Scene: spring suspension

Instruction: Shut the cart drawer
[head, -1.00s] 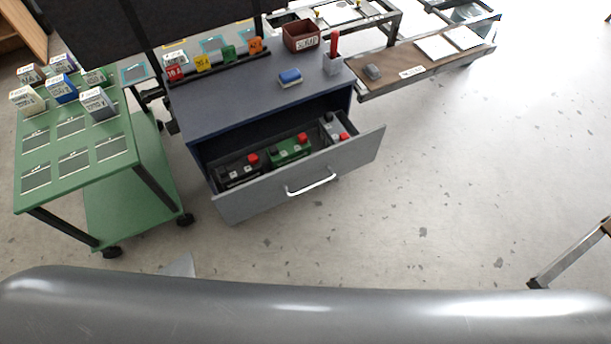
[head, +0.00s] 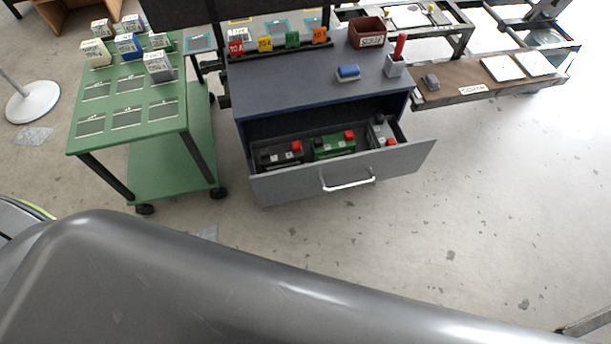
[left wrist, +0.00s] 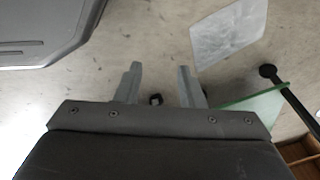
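The grey cart drawer (head: 290,185) stands pulled out of the dark blue cart (head: 285,95) in the head view. A silver bar handle (head: 348,184) is on its front. Inside lie a dark battery-like block (head: 278,155), a green one (head: 333,146) and a grey one (head: 379,131), with red parts. My left gripper (left wrist: 160,78) is open and empty in the left wrist view, above bare floor and apart from the drawer. My right gripper is in neither view.
A green wheeled table (head: 125,130) with several small boxes stands left of the cart. A brown-topped bench (head: 460,90) adjoins the cart's right side. A white round stand base (head: 33,102) is at far left. Floor before the drawer is clear.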

